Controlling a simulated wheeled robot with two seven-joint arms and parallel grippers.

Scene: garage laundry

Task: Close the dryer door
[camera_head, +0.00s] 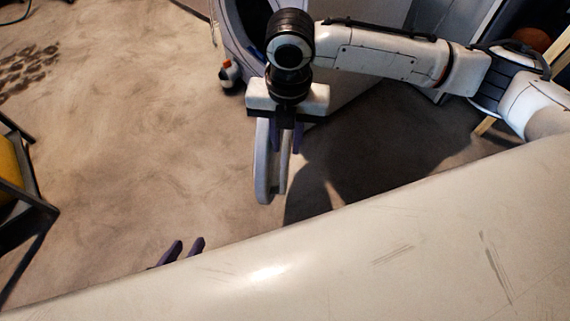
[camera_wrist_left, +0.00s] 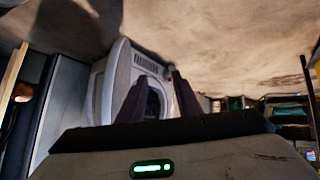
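The dryer (camera_head: 365,75) is a pale machine at the top of the head view, its dark round opening partly hidden by my right arm. Its door (camera_head: 262,165) stands swung out, seen nearly edge-on as a pale curved rim. My right gripper (camera_head: 286,150) points down at the door, purple fingers apart and overlapping its upper part; I cannot tell whether they touch it. My left gripper (camera_head: 182,252) shows only two separated purple fingertips, apart from the door and left of it.
A small dark and white object (camera_head: 229,73) is on the floor beside the dryer. A dark-framed piece of furniture with a yellow part (camera_head: 10,170) stands at the left edge. The floor (camera_head: 130,140) between them is clear. My pale body fills the bottom right.

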